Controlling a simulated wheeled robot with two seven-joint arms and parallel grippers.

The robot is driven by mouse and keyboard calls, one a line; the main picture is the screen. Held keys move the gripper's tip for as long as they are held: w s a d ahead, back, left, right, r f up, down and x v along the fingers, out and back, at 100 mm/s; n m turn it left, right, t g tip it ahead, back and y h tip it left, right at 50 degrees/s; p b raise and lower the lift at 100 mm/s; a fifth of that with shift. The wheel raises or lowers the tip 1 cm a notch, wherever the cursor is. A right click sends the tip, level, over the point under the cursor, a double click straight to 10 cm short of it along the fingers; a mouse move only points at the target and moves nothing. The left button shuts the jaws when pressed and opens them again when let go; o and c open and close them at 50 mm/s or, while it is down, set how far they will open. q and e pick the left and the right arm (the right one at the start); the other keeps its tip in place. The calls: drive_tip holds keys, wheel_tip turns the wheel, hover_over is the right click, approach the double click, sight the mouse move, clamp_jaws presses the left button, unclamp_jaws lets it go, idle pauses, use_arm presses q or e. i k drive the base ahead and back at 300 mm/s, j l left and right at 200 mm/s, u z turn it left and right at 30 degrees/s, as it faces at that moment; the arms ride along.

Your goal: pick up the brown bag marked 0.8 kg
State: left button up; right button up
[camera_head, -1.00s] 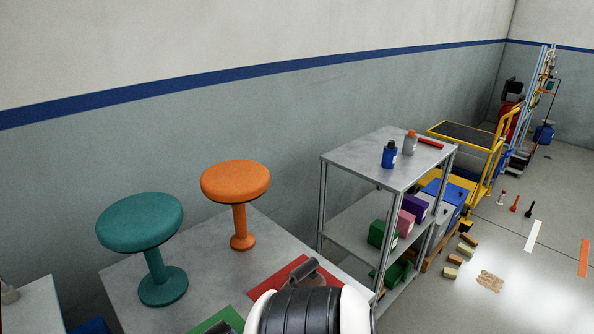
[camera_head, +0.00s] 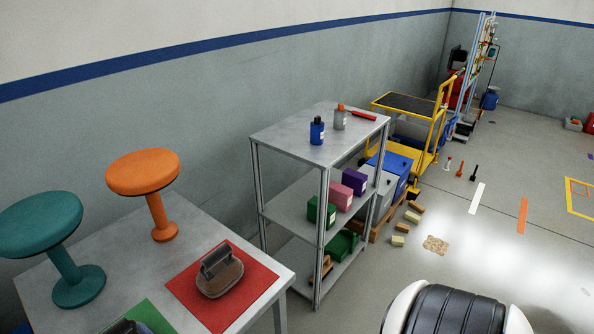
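A brown bag-like object (camera_head: 220,279) with a dark grey handle sits on a red mat (camera_head: 262,280) near the right edge of the grey table (camera_head: 100,265). I cannot read any weight marking on it. A dark object (camera_head: 126,327), cut off by the bottom edge, lies on a green mat (camera_head: 152,316) to its left. Neither of my grippers shows in this view. A black ribbed part with white sides at the bottom right looks like part of my own arm or body, clear of the brown object.
A teal stool (camera_head: 45,225) and an orange stool (camera_head: 143,173) stand on the table. A metal shelf (camera_head: 290,148) holding bottles and coloured boxes stands to the right. Small blocks (camera_head: 412,217) lie on the floor beyond it. The floor at right is largely open.

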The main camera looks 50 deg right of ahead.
sight(220, 270)
drive_tip(key=z, duration=1)
